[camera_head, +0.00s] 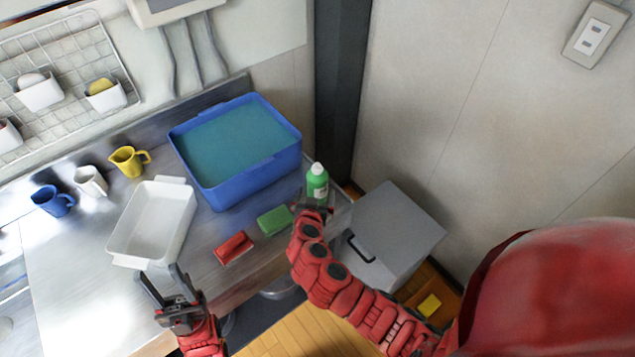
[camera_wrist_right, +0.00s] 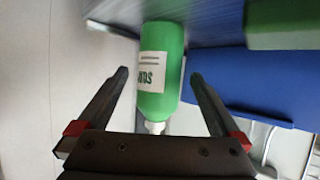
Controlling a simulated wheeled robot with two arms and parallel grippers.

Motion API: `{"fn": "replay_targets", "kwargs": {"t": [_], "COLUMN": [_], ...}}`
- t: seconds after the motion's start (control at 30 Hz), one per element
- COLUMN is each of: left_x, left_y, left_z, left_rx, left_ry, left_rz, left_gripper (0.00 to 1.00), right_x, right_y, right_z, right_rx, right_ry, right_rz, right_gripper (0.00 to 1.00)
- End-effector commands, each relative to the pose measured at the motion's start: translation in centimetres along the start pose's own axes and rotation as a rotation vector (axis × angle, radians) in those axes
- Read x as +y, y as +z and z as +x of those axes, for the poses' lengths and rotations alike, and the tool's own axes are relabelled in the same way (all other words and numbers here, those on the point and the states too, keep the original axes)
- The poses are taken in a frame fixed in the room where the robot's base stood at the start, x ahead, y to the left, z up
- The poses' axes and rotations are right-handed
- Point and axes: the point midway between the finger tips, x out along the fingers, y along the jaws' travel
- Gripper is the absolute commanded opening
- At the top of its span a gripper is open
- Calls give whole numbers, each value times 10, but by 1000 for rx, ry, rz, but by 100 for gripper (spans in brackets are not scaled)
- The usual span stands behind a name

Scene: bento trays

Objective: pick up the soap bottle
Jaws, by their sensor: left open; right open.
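The soap bottle (camera_head: 317,183) is green with a white cap and stands upright at the right end of the counter, beside the blue tub. In the right wrist view the soap bottle (camera_wrist_right: 161,80) shows its white label, with its cap toward the bottom of the picture. My right gripper (camera_head: 314,207) is at the near side of the bottle. In the wrist view the right gripper (camera_wrist_right: 158,76) is open, with one finger on each side of the bottle and gaps showing. My left gripper (camera_head: 161,272) is open and empty by the front of the white tray.
The blue tub (camera_head: 249,171) of water is left of the bottle. A green sponge (camera_head: 274,220) and a red block (camera_head: 234,248) lie near the counter front. A white tray (camera_head: 117,249) and several mugs are at left. A grey lidded box (camera_head: 400,225) stands right.

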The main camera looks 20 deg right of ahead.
Motion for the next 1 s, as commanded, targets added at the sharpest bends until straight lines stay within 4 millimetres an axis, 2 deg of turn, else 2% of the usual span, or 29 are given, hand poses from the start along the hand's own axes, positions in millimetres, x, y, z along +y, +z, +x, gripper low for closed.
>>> {"fn": "replay_targets", "kwargs": {"t": [0.03,0.23,0.5,0.8,1.0], "left_x": [0,-2,-2,-2,-2], "left_y": [-2,-5,-6,-6,-6], "left_z": [9,30,35,35,35], "left_rx": [0,0,0,0,0], "left_ry": [0,0,0,0,0], "left_rz": [0,0,0,0,0], "left_gripper": [50,50,50,50,50], "right_x": [1,1,0,0,0], "right_y": [-5,-13,-8,-7,-7], "right_z": [3,23,44,46,46], "right_rx": [-2,-3,-1,-1,-1], "right_ry": [5,6,4,1,2], "right_rz": [-2,-1,0,1,0], "right_gripper": [100,100,100,100,64]}}
